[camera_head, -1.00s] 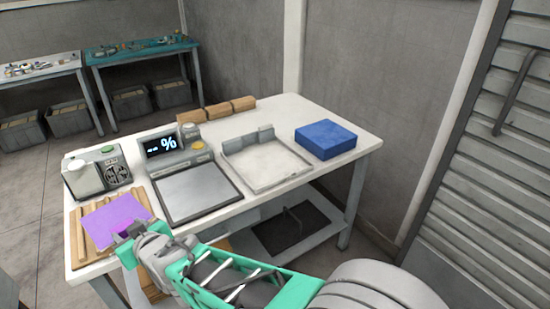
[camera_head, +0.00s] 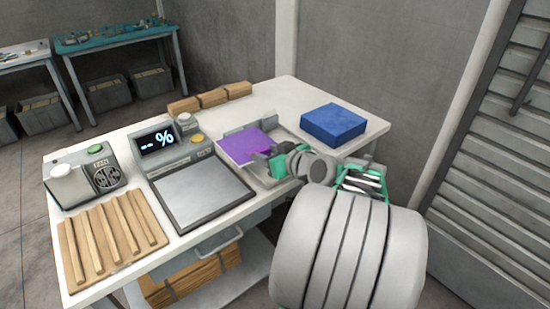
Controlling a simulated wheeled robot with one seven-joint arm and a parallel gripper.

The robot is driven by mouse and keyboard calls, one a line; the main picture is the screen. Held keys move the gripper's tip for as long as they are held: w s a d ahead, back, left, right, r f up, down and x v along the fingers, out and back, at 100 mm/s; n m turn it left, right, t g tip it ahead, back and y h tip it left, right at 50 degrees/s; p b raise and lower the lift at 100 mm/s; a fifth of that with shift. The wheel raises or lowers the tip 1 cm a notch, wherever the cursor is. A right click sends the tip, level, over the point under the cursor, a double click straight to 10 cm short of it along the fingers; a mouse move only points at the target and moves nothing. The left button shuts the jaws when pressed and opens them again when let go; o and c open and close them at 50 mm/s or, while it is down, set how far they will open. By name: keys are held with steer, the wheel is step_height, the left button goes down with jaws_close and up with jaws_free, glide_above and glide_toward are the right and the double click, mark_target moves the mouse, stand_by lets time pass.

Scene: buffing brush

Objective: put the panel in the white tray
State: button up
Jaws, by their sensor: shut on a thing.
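The purple panel (camera_head: 243,146) is a thin flat sheet held near its right edge by my gripper (camera_head: 268,153), which is shut on it. The panel is over the left part of the white tray (camera_head: 256,174), a shallow tray on the white table. The panel and my arm hide much of the tray. I cannot tell whether the panel touches the tray floor or hangs just above it.
A blue block (camera_head: 333,125) stands right of the tray. Left of it are a scale with a grey plate (camera_head: 203,190) and a display, a grey box with buttons (camera_head: 86,177) and an empty slatted wooden rack (camera_head: 112,238). Wooden blocks (camera_head: 211,98) line the back.

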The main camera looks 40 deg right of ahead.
steer(key=s+d+r, duration=0.3)
steer(key=s+d, duration=0.6)
steer(key=s, duration=0.1)
steer(key=shift+n+y, duration=0.3)
steer(key=w+d+f, duration=0.1)
steer(key=w+f, duration=0.2)
steer(key=w, duration=0.1)
steer(key=w+d+f, duration=0.1)
steer(key=w+f, duration=0.2)
steer(key=w, duration=0.1)
steer(key=w+d+f+b, duration=0.1)
steer(key=w+f, duration=0.3)
steer(key=w, duration=0.1)
steer(key=shift+w+d, duration=0.1)
steer(key=shift+d, duration=0.2)
steer(key=shift+f, duration=1.75)
steer(key=o, duration=1.4)
steer(key=shift+r, duration=0.1)
steer(key=shift+r, duration=0.2)
steer(key=v, duration=1.2)
steer(key=shift+f, duration=0.15)
